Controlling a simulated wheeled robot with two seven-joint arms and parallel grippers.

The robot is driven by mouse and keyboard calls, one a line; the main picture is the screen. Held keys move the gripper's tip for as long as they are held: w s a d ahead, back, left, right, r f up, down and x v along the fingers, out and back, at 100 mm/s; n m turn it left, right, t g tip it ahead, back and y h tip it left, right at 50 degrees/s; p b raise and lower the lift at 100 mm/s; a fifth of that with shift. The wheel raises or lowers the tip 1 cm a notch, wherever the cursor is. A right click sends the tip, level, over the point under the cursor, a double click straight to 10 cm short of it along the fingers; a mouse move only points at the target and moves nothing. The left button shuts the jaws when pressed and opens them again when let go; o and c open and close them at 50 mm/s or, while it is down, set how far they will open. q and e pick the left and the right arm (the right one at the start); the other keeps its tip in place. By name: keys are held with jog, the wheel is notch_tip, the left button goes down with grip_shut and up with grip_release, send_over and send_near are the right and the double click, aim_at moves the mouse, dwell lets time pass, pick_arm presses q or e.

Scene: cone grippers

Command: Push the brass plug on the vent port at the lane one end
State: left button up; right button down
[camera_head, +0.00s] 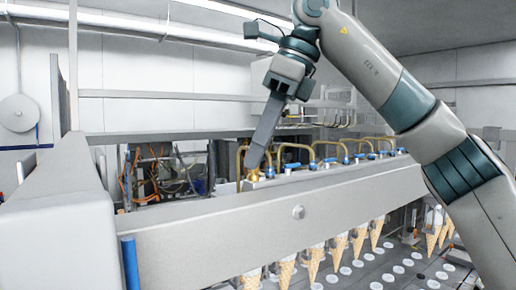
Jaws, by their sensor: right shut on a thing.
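My right gripper (258,166) reaches down from above to the left end of the metal beam (215,213). Its fingers are shut on the brass plug (253,175), which shows low between and under the fingertips. The plug sits at or just above the top of the manifold at this end; the vent port under it is hidden, so I cannot tell how deep it sits. My left gripper is not in view.
Bent brass pipes (295,147) and blue valves line the top of the manifold to the right. Several cones (314,262) hang in a row below the beam. A blue post (130,264) stands front left. Orange cables (128,178) lie behind the beam.

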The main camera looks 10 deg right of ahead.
dwell(0.3)
jog(key=c, duration=1.8)
grip_release()
jog(key=shift+o, duration=0.7)
jog(key=shift+s, duration=0.15)
jog(key=shift+o, duration=1)
jog(key=shift+s+a+r, duration=0.1)
